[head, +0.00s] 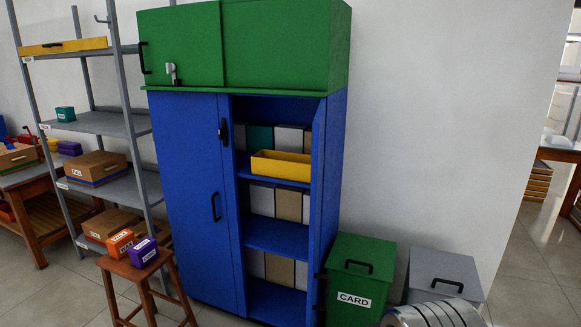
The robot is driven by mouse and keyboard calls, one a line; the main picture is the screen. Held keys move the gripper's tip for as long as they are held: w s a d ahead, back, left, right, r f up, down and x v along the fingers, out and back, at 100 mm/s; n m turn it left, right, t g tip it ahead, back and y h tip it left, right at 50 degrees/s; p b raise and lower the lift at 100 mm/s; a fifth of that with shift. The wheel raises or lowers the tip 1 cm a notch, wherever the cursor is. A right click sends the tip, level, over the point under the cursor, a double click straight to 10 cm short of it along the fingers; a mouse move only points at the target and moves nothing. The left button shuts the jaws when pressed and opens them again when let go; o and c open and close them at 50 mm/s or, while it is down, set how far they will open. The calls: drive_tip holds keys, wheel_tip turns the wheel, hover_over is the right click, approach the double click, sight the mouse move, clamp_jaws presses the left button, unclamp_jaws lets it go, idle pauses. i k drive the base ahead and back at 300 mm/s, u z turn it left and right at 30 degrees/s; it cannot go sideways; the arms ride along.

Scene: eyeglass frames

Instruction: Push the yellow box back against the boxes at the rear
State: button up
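The yellow box (281,166) is an open-topped tray on the upper visible shelf of the blue cabinet (190,190). It sits near the shelf's front, towards the right side. Behind it, at the rear of the same shelf, stand upright boxes: a teal one (260,137) and white or grey ones (288,139). The yellow box hides their lower parts, and I cannot tell how wide the gap to them is. My gripper is not in view.
The cabinet's right door (319,170) stands open, seen nearly edge-on; the left door is shut. A green CARD bin (358,282) and a grey bin (443,268) stand to the right. A wooden stool (146,272) with two small boxes stands at the left front.

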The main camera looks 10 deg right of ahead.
sight(277, 165)
drive_tip(key=i, duration=0.9)
drive_tip(key=u, duration=0.3)
drive_tip(key=k, duration=0.65)
drive_tip(key=u, duration=0.55)
drive_tip(key=k, duration=0.7)
drive_tip(key=u, duration=0.65)
drive_tip(key=i, duration=0.85)
drive_tip(key=u, duration=0.5)
drive_tip(key=i, duration=0.75)
drive_tip(key=u, duration=0.1)
